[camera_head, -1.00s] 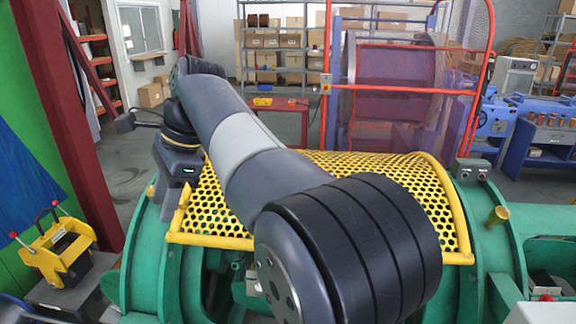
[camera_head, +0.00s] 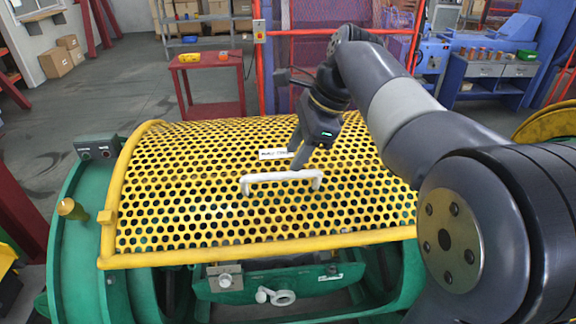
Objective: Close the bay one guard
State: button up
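A yellow perforated guard (camera_head: 200,205) curves over the green machine in the head view. A white bar handle (camera_head: 283,177) sits on its face, with a small white label above it that is too small to read. The guard's front edge stands above an open gap where green inner parts show. My gripper (camera_head: 299,164) is at the handle, pointing down, with its fingers just behind or at the bar. I cannot tell whether it touches the handle, and its finger gap is hidden by the side-on view.
A control box (camera_head: 98,148) and brass knob (camera_head: 72,209) stand on the green frame to the left. Another yellow curved part (camera_head: 548,122) shows at the right edge. A red table (camera_head: 210,72) and a red-framed mesh fence stand behind.

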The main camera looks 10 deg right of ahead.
aim_at(284, 173)
jog(key=x, duration=0.5)
grip_shut()
dwell(0.3)
